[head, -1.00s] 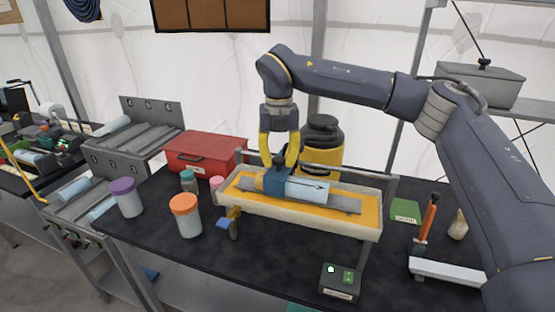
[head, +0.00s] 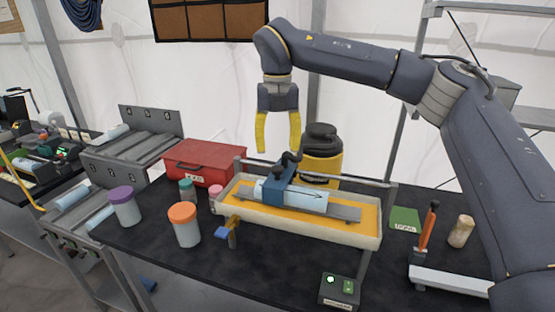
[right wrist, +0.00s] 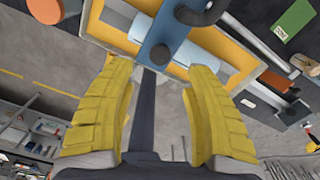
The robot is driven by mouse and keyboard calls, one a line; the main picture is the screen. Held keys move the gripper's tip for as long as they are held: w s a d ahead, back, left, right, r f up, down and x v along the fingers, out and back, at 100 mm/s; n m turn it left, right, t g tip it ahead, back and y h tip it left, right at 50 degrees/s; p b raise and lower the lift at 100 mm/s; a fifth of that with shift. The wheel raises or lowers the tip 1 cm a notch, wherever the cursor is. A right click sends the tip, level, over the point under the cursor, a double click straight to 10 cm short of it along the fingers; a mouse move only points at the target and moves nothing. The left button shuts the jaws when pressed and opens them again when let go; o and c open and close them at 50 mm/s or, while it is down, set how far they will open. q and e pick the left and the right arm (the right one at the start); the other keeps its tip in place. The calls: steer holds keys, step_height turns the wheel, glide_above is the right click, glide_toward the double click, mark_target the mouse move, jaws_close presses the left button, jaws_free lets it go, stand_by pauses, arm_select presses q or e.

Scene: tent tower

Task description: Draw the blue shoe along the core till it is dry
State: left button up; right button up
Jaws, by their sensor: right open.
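The blue shoe (head: 283,184) sits across the pale blue core (head: 308,198), left of the core's middle, with its black handle on top. The core lies lengthwise on a grey bar in a long yellow-lined tray (head: 345,232). My right gripper (head: 278,151) is open and empty, above the shoe and apart from its handle. The right wrist view shows the shoe (right wrist: 158,52) and core (right wrist: 200,60) beyond the spread yellow fingers (right wrist: 161,68). Part of the core is hidden under the shoe. My left gripper is not in view.
An orange-lidded jar (head: 185,226) and a purple-lidded jar (head: 124,207) stand left of the tray. A red box (head: 198,163) and a yellow-black canister (head: 322,165) stand behind. A small button box (head: 340,290) is in front. A green card (head: 405,219) lies at right.

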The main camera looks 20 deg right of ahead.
steer(key=shift+r, duration=2.4)
steer(key=shift+r, duration=0.1)
step_height(320, 180, up, 5)
glide_above(278, 168)
step_height(278, 168, down, 17)
steer(key=shift+w+a+f, duration=0.1)
steer(key=shift+c, duration=0.5)
jaws_close()
